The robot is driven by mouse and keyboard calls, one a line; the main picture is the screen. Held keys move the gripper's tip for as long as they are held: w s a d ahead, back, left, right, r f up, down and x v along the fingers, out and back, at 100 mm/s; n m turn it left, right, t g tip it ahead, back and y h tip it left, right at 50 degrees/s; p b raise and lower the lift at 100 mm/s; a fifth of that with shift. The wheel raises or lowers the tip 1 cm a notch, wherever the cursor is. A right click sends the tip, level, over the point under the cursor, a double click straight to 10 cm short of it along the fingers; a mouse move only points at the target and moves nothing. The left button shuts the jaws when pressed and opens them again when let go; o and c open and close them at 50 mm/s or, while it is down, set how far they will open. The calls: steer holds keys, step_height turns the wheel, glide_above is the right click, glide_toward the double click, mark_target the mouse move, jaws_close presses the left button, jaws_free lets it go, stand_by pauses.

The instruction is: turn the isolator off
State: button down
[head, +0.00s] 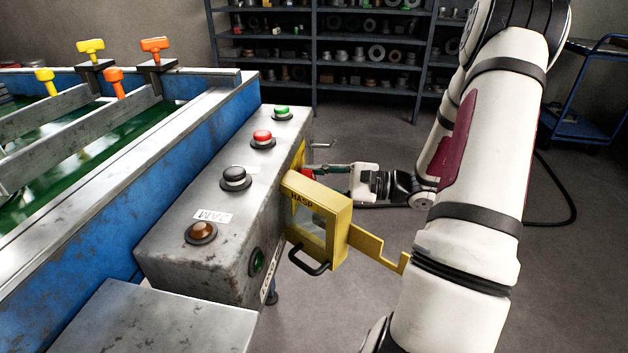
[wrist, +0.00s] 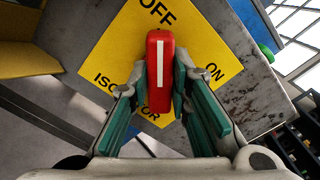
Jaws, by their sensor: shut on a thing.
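The isolator's red handle (wrist: 159,75), with a white stripe, sits on a yellow plate (wrist: 110,45) lettered OFF, ON and ISOLATOR. In the wrist view its far end lies just below the word OFF, and ON is to its right. The lettering is tilted, so I cannot tell the exact angle. My gripper (wrist: 160,95) has its teal fingers closed on both sides of the handle. In the head view, my gripper (head: 318,170) reaches the side of the grey control box (head: 210,255) from the right; the handle is mostly hidden there.
A yellow HASP-marked frame (head: 343,225) with a window and black handle stands out from the box just in front of my gripper, its yellow arm (head: 375,246) reaching toward my arm. Several buttons top the box.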

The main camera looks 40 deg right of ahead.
steer(key=shift+s+f+n, duration=0.1)
steer(key=shift+n, duration=0.2)
steer(key=c, duration=1.5)
jaws_free()
steer(key=v, duration=1.2)
